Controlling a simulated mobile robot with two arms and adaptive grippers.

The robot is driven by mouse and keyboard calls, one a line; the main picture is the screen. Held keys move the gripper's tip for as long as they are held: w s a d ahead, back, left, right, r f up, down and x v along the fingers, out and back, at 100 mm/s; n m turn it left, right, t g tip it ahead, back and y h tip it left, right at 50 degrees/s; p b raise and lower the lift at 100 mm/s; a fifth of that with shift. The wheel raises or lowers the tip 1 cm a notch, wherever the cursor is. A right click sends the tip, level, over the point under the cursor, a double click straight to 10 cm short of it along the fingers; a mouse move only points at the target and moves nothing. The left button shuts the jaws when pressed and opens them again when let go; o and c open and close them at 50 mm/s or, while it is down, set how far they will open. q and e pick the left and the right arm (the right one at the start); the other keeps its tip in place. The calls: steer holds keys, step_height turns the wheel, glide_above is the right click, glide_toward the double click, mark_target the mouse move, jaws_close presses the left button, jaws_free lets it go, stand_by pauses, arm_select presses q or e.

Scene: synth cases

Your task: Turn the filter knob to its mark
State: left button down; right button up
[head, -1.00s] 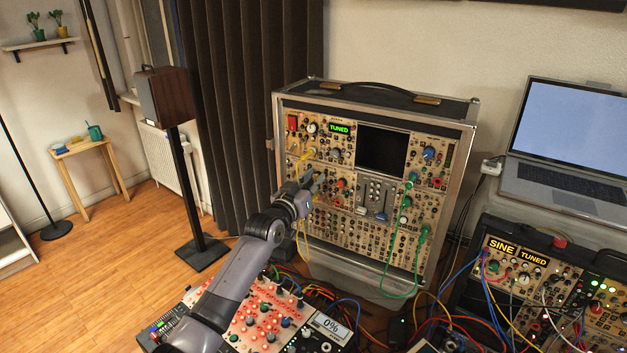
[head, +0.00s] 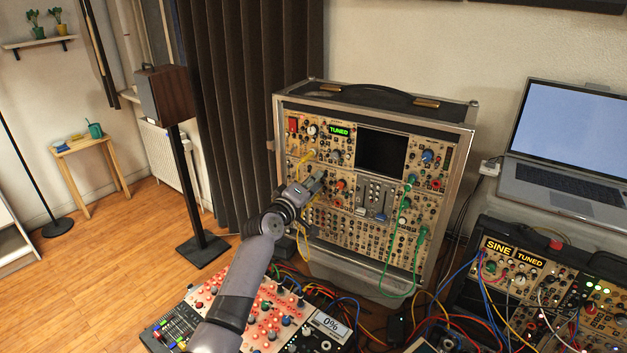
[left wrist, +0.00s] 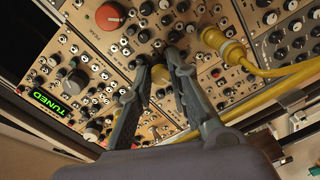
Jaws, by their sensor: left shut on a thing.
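The upright modular synth case (head: 462,185) stands against the wall, its tan panel full of knobs and sockets. My left gripper (head: 320,178) is at the left middle of that panel. In the left wrist view my left gripper (left wrist: 159,60) has its two fingers shut around a small yellowish knob (left wrist: 159,75) on the panel. I cannot read a filter label or a mark near it, and the fingertips hide its sides. A green TUNED display (head: 339,130) is lit above. My right gripper is not in view.
A yellow plug and cable (left wrist: 225,45) sit close to the right finger. A red knob (left wrist: 110,15) is nearby. Green cable (head: 403,240) hangs at the case's right. A controller showing 0% (head: 330,325), loose cables and a second synth case (head: 530,270) fill the foreground.

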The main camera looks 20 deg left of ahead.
arm_select(q)
steer(key=n+p, duration=0.1)
steer(key=n, duration=0.4)
steer(key=shift+f+n, duration=0.1)
steer(key=shift+n, duration=0.3)
stand_by(0.4)
steer(key=c, duration=1.5)
jaws_free()
steer(key=s, duration=0.4)
steer(key=s+a, duration=0.1)
steer(key=s, duration=0.3)
steer(key=s+a, duration=0.1)
steer(key=s, duration=0.2)
steer(key=shift+s+a+r+p, duration=0.2)
steer(key=shift+s+r+p, duration=0.1)
steer(key=shift+s, duration=0.1)
steer(key=shift+f, duration=0.15)
